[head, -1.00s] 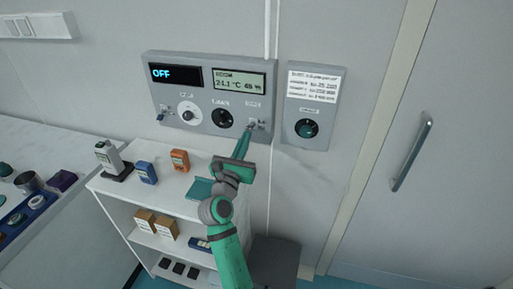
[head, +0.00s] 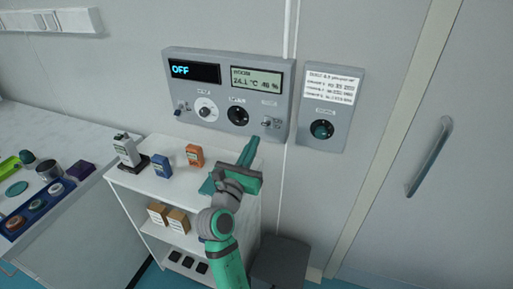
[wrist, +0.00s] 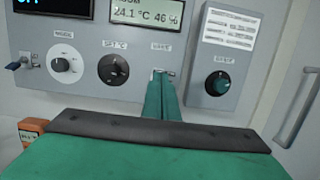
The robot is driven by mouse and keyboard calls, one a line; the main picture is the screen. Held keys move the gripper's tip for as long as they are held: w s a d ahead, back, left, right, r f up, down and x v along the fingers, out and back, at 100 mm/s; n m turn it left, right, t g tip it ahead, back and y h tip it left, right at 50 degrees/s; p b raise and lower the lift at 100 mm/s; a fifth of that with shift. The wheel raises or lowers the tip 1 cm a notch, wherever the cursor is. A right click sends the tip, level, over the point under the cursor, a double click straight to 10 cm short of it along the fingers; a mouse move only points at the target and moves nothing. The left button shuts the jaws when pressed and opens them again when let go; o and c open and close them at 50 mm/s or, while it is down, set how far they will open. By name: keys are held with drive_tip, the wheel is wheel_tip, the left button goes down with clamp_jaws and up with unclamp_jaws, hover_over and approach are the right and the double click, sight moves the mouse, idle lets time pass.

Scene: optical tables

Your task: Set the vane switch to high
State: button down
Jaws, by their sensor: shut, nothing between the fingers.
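The wall control panel (head: 222,128) carries a small toggle switch at its lower right, the vane switch (head: 272,122). In the wrist view the vane switch (wrist: 169,72) shows just beyond my fingertips, partly hidden by them. Its lever position is too small to tell. My gripper (head: 252,141) is shut and empty, its green fingers pointing at the panel. In the head view the tips are a little below and left of the switch, apparently apart from it. The gripper's fingertips also show in the wrist view (wrist: 161,78).
The panel has a white dial (head: 206,108), a black dial (head: 238,115), another toggle (head: 181,107) and a display (head: 195,71) reading OFF. A separate box (head: 328,108) with a dial hangs at right. A white shelf (head: 150,193) with small boxes stands below.

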drive_tip(key=shift+s+a+r, duration=0.25)
drive_tip(key=shift+s+r, duration=0.35)
drive_tip(key=shift+r, duration=0.15)
drive_tip(key=s+a+f+m+g+y, duration=0.1)
drive_tip(key=s+a+f+m+y, duration=0.2)
drive_tip(key=s+f+m, duration=0.55)
drive_tip(key=s+a+f+m+g+y, duration=0.15)
drive_tip(key=s+f+m+y, duration=0.25)
drive_tip(key=s+f, duration=1)
drive_tip(key=s+d+f+m, duration=0.1)
drive_tip(key=s+f+m, duration=0.2)
drive_tip(key=s+m, duration=0.6)
drive_tip(key=s+d+f+m, duration=0.2)
drive_tip(key=s+m, duration=0.8)
drive_tip(key=s, duration=0.7)
drive_tip(key=shift+d+f+g+y, duration=0.25)
drive_tip(key=shift+f+g+y, duration=0.15)
drive_tip(key=shift+f, duration=0.1)
